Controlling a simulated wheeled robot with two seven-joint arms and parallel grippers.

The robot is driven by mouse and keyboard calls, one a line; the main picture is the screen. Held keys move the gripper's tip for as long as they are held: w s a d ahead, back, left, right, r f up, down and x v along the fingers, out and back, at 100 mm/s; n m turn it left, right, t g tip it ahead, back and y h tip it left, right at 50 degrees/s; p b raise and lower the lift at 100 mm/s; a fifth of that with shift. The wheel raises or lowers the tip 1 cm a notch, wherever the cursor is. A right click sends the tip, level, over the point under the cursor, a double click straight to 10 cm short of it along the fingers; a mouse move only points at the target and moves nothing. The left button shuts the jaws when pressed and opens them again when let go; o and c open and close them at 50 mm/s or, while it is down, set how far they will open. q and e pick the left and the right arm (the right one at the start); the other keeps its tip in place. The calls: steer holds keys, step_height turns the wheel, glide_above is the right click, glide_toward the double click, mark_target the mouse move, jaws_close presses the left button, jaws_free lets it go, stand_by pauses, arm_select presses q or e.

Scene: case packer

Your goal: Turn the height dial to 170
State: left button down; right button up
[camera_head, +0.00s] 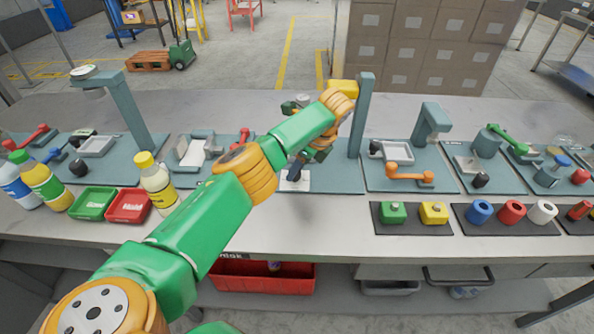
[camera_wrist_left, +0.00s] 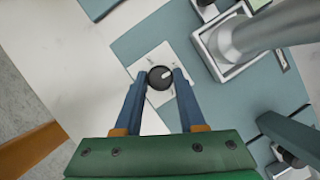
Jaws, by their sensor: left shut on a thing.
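The height dial (camera_wrist_left: 160,77) is a small round black knob with a pale mark on its top, on a white plate (camera_wrist_left: 147,92) fixed to a blue-grey panel. My left gripper (camera_wrist_left: 161,80) is shut on the dial, one blue finger on each side of it. In the head view my left gripper (camera_head: 298,168) reaches down to the white plate (camera_head: 292,184), and the dial is hidden by the fingers. The scale figures on the plate are too small to read. My right gripper is not in view.
A tall blue-grey post (camera_head: 362,115) stands right of my left gripper. A panel with an orange crank handle (camera_head: 408,173) lies further right. A bottle with a yellow cap (camera_head: 155,182), a red tray (camera_head: 129,205) and a green tray (camera_head: 92,203) stand to the left.

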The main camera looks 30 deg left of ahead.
arm_select(q)
steer(key=shift+n, duration=0.3)
steer(key=c, duration=0.5)
jaws_free()
steer(key=v, duration=0.7)
steer(key=shift+b, duration=0.45)
